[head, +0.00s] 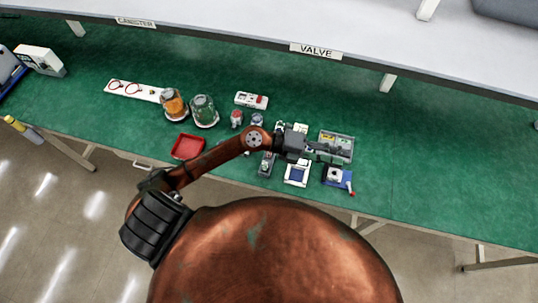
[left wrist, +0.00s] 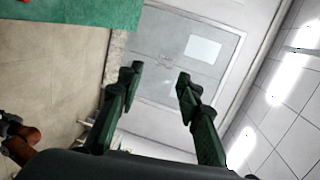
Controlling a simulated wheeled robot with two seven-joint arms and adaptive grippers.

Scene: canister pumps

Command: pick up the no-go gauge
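I cannot single out the no-go gauge; the items on the bench are too small to tell apart. A grey tray (head: 345,136) with small parts lies on the green bench, partly hidden by my left gripper (head: 328,152). The gripper points right, over or near the tray's front part; I cannot tell its height. In the left wrist view its two dark green fingers (left wrist: 159,76) stand well apart with nothing between them, facing a grey door beyond. My right gripper is not in view.
A white-and-blue square device (head: 297,173) and a blue fixture with a red-tipped handle (head: 337,177) stand in front of the tray. A red tray (head: 187,147), an orange-filled jar (head: 173,103) and a clear jar (head: 204,110) are left. The bench's right side is clear.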

